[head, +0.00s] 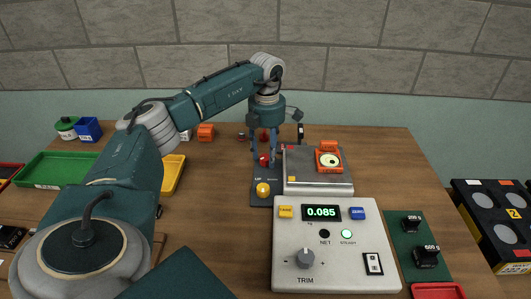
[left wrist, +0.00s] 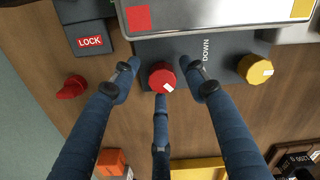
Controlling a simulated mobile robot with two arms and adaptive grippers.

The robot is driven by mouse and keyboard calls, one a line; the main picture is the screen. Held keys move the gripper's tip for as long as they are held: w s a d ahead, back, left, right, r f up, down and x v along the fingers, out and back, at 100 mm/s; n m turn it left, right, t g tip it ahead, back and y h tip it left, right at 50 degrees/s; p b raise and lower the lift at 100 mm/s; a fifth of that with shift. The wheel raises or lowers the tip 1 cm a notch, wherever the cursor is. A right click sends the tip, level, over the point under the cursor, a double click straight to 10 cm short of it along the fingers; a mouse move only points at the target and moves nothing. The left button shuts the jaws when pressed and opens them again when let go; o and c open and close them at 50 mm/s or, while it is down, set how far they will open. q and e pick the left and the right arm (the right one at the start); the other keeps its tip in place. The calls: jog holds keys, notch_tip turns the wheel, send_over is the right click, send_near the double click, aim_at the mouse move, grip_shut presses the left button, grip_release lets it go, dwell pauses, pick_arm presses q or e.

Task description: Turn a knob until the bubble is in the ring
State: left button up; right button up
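The red knob (left wrist: 162,78) sits on a dark grey panel (left wrist: 215,48), beside a DOWN label. A yellow knob (left wrist: 255,69) stands farther right on this panel; in the head view it (head: 263,189) is at the near end. My left gripper (head: 265,158) points down over the red knob. In the left wrist view its three fingers (left wrist: 161,82) are spread around the knob, with gaps visible at the sides. The bubble level (head: 329,160), a round pale yellow vial in an orange holder, sits on the scale (head: 318,187). Its bubble is too small to place against the ring.
A display box (head: 337,270) reading 0.085, with a TRIM knob (head: 305,258), stands in front of the scale. A LOCK block (left wrist: 89,41) and another red knob (left wrist: 71,87) lie near the gripper. Green (head: 50,183) and yellow trays are at left, weights (head: 426,257) at right.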

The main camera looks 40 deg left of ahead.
aim_at(267, 156)
pick_arm(q)
notch_tip(267, 156, up, 12)
dwell(0.7)
jog(key=shift+d, duration=0.1)
dwell(0.4)
